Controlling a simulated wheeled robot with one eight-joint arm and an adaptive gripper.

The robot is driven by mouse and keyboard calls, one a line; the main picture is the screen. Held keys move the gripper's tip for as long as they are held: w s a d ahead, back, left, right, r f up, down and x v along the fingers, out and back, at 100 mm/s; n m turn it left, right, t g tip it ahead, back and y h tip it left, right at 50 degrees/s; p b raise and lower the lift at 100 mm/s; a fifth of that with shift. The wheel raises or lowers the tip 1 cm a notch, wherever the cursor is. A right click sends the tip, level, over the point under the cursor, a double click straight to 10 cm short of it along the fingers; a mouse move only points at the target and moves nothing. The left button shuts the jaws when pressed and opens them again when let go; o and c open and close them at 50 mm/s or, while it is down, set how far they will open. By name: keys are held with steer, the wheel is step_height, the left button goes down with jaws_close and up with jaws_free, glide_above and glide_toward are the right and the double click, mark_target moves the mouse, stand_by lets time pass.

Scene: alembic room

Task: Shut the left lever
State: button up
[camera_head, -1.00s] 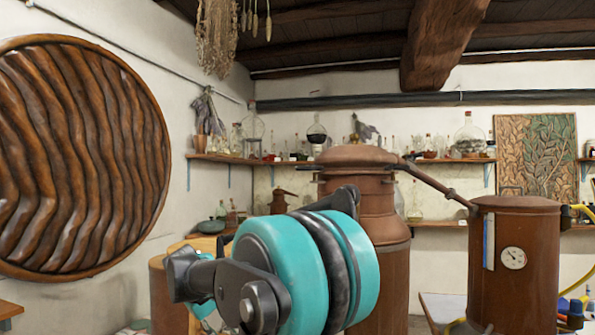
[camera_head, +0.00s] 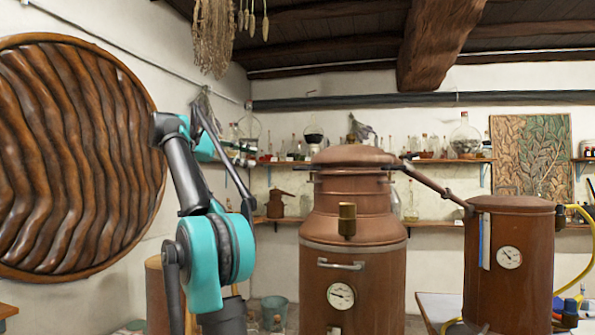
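A large copper still (camera_head: 385,270) stands right of my arm. A horizontal silver handle (camera_head: 341,265) is on its front, and a short brass cylinder (camera_head: 347,220) sits just above. I cannot tell whether either is the left lever; no thing is clearly a lever. My teal and dark arm rises at left of the still, and a thin dark part slants down to what seems to be my gripper (camera_head: 249,205). It appears left of the still in the picture, apart from the silver handle. Its fingers are too small to make out.
A smaller copper vessel (camera_head: 512,265) with a dial stands at right, joined to the still by a pipe (camera_head: 432,180). A large round carved wooden panel (camera_head: 75,150) is at left. Shelves of glassware line the back wall. A greenish bucket (camera_head: 274,312) sits behind my arm.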

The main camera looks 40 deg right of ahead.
mark_target(297, 169)
steer(key=x, duration=1.7)
steer(key=shift+d+f, duration=0.1)
jaws_close()
